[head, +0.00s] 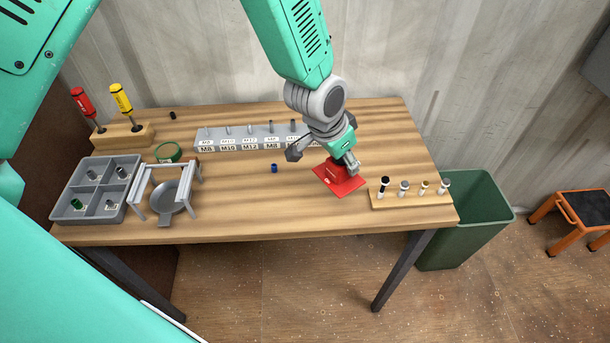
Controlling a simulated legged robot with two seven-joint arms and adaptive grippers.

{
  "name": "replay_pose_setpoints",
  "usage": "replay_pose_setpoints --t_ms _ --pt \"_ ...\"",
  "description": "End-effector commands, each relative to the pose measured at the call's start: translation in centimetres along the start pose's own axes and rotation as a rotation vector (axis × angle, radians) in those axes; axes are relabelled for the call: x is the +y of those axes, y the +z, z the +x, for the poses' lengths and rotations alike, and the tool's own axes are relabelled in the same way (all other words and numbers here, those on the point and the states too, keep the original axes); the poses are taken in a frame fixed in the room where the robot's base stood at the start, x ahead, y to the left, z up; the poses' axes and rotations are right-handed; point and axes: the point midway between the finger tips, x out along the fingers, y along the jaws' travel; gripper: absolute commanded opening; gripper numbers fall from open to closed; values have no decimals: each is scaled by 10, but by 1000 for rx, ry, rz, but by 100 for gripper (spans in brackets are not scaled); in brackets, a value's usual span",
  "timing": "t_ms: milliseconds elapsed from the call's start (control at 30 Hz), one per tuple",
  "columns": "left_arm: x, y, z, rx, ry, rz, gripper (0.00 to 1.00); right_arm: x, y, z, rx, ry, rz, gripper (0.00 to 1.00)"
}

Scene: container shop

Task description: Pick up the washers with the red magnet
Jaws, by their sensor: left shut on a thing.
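The red magnet (343,184) has a wide, flat, square-looking red base and a raised red part with a white mark. It is low over or on the right half of the wooden table; I cannot tell if it touches. My left gripper (326,163) comes down from above and is shut on the raised part of the magnet. One dark finger part sticks out to the left of it. I cannot make out any washers; the magnet hides the table under it. My right gripper is not in view.
A wooden block with several small pegs (410,199) stands just right of the magnet. A grey labelled rack (222,147) is behind left. A small blue part (274,168) lies mid-table. A grey compartment tray (75,203) and a grey stand (141,199) fill the left. A green bin (465,235) stands beyond the right edge.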

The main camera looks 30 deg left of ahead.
Motion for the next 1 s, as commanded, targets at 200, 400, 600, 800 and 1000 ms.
replay_pose_setpoints --t_ms 200,400,600,800,1000 --pt "0 -9 -18 4 0 0 0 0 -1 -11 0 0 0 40" --pt "0 -14 -31 5 -1 0 0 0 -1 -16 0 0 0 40" --pt "0 -20 -44 3 0 0 0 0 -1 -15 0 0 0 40" --pt "0 -23 -53 3 0 0 0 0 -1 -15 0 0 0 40" --pt "0 -23 -53 2 0 0 0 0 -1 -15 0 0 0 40"
